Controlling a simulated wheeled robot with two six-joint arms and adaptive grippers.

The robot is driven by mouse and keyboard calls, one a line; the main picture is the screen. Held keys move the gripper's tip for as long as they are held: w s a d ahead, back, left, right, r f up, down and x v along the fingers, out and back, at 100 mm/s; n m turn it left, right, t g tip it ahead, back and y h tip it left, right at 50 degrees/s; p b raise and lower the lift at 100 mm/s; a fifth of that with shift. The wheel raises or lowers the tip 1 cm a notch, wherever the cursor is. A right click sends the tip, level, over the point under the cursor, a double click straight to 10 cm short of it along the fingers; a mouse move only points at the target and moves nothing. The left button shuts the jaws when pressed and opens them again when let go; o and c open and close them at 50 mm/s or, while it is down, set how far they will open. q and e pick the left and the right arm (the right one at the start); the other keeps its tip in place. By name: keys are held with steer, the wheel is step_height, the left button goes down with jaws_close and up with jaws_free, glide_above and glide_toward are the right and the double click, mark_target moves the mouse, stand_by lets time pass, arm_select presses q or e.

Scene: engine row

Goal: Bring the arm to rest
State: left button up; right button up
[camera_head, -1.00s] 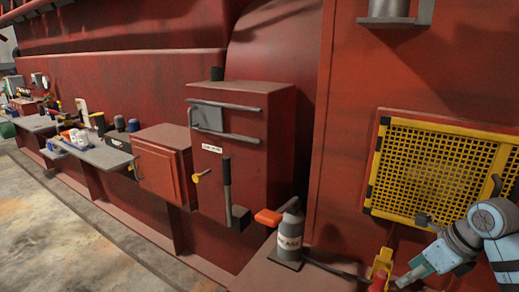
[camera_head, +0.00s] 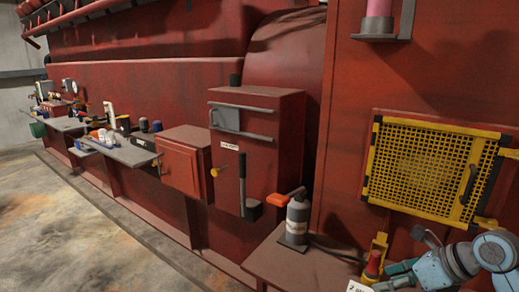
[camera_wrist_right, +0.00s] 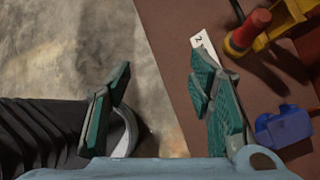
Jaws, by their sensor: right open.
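My right gripper (camera_head: 390,275) is low at the right of the head view, beside a red and yellow fitting (camera_head: 374,262). In the right wrist view, its green-padded fingers (camera_wrist_right: 162,88) stand wide apart with nothing between them. The right finger is over the edge of a brown shelf (camera_wrist_right: 185,60), and the left one is over the grey floor. The red and yellow fitting (camera_wrist_right: 247,32) lies beyond the right finger, apart from it. My left gripper is in neither view.
A white tag marked 2 (camera_wrist_right: 207,43) lies near the right finger, with a blue part (camera_wrist_right: 284,128) to its right. A grey bottle with an orange handle (camera_head: 297,222) stands on the shelf. A yellow mesh guard (camera_head: 430,170) is above the gripper. Floor at left is clear.

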steer(key=a+r+m+t+y, duration=0.6)
steer(key=a+r+y, duration=0.4)
steer(key=a, duration=0.5)
steer(key=s+d+m+t+h, duration=0.1)
steer(key=d+m+t+h, duration=1.15)
steer(key=m, duration=0.75)
steer(key=s+d+f+m+g+h, duration=0.2)
steer(key=s+f+m+g+h, duration=0.15)
steer(key=f+m+g, duration=0.35)
steer(key=s+d+f+m+g+h, duration=0.2)
steer(key=s+f+m+g+h, duration=0.15)
steer(key=f, duration=0.55)
steer(key=s+a+f+m+g+y, duration=0.2)
steer(key=s+a+f+g, duration=0.25)
steer(key=s+f, duration=0.4)
steer(key=s+a+f+m+g+y, duration=0.1)
steer(key=s+a+f+m+g, duration=0.2)
steer(key=s+f+g, duration=0.35)
steer(key=s+f, duration=0.3)
steer(key=f, duration=0.8)
steer(key=s+f, duration=0.3)
steer(key=f, duration=0.7)
steer(key=s+d+f+g, duration=0.1)
steer(key=s+f, duration=1.1)
steer(key=s, duration=0.1)
steer(key=shift+s+d+g, duration=0.15)
steer(key=shift+s+g, duration=0.15)
